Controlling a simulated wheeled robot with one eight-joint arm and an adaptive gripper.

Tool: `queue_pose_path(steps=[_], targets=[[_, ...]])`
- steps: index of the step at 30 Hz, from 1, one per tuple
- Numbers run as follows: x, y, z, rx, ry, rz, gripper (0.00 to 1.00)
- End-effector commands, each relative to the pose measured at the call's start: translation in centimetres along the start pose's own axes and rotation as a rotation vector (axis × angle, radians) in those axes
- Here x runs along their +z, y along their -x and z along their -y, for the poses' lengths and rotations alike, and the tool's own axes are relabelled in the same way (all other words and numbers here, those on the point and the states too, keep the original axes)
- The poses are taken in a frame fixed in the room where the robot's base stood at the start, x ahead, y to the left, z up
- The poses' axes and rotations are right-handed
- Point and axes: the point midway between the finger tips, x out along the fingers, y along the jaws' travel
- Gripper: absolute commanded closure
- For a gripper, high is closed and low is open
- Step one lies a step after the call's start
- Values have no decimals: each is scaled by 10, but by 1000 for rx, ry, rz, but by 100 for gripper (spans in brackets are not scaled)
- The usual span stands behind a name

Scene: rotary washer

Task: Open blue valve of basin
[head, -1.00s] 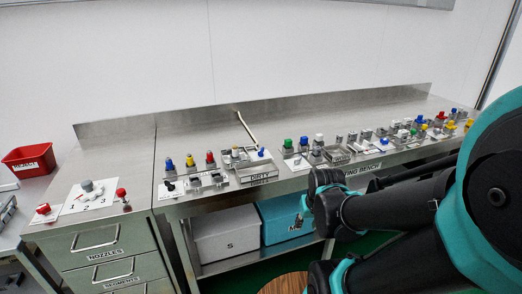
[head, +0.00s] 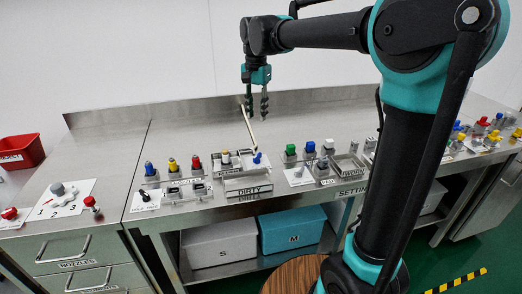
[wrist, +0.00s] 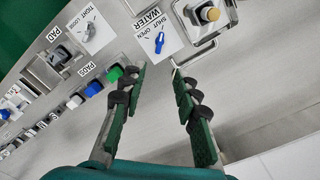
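The blue valve handle (head: 257,157) stands at the right end of the metal basin (head: 227,170), above a DIRTY label. In the wrist view the blue handle (wrist: 159,42) sits on a white plate marked WATER, SHUT and OPEN. I cannot tell which mark it points to. My gripper (head: 257,106) hangs fingers down above the back of the bench, higher than the handle and apart from it. In the wrist view the two fingers of my gripper (wrist: 159,78) are spread with nothing between them, and the handle shows beyond the tips.
A brown-topped post (wrist: 209,14) stands in the basin. Green (head: 290,149), blue and white-topped blocks stand to its right. Blue, yellow and red-topped blocks stand to its left.

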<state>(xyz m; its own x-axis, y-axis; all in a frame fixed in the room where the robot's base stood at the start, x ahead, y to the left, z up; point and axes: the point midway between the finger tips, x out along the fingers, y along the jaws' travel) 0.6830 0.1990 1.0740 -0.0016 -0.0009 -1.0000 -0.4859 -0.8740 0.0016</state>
Motion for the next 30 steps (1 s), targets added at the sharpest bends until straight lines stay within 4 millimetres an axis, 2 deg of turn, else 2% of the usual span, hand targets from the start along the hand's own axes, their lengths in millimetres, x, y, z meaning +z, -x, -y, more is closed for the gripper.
queue_pose_path(steps=[21,25,30], targets=[[-1,-135,-1,-1,2,-1,69],[-1,-152,-1,-1,2,-1,69],[0,-164,-1,-1,2,-1,69]])
